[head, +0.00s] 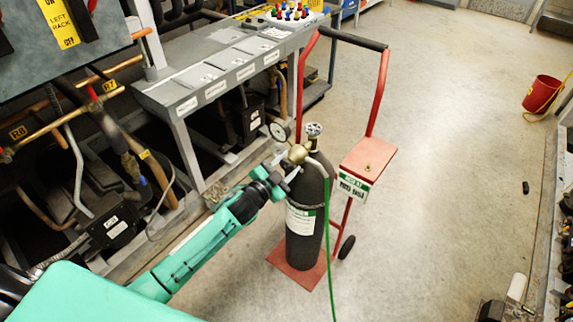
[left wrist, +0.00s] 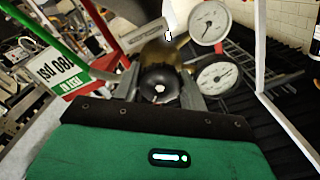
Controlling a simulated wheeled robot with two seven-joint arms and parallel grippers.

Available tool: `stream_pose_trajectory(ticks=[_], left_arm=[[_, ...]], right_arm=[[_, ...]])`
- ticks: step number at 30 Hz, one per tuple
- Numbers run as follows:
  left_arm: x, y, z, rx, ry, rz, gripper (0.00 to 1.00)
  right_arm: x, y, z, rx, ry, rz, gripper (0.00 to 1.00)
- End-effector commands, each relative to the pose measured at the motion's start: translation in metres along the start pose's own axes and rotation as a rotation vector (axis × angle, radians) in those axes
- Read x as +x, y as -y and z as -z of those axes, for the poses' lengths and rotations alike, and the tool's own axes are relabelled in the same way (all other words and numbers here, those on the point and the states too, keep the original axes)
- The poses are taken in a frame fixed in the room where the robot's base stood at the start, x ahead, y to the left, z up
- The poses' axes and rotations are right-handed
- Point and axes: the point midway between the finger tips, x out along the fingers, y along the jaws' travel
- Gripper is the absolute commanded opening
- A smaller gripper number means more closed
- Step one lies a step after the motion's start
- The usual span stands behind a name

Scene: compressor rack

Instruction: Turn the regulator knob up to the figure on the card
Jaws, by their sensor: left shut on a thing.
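My left gripper (head: 277,178) reaches in from the left to the brass regulator (head: 298,153) on top of a dark gas cylinder (head: 305,220). In the left wrist view its two fingers (left wrist: 160,88) are shut on the round black regulator knob (left wrist: 160,82). My right gripper is out of view.
The compressor rack (head: 215,80) stands close on the left. Floor to the right is open, with a red bucket (head: 541,94).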

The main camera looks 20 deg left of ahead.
Motion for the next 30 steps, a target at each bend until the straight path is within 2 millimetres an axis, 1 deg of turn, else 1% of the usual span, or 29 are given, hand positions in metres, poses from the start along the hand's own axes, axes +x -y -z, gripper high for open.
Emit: stream_pose_trajectory(ticks=[8, 19, 30], left_arm=[[0.0000, -0.0005, -0.0001, 0.265, -0.001, -0.001, 0.20], [0.0001, -0.0009, -0.0002, 0.616, -0.001, 0.000, 0.20], [0.0000, -0.0009, -0.0001, 0.924, -0.002, -0.001, 0.20]], right_arm=[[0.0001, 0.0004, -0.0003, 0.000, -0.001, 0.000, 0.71], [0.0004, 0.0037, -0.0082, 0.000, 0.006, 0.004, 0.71], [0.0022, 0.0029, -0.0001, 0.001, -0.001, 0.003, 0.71]])
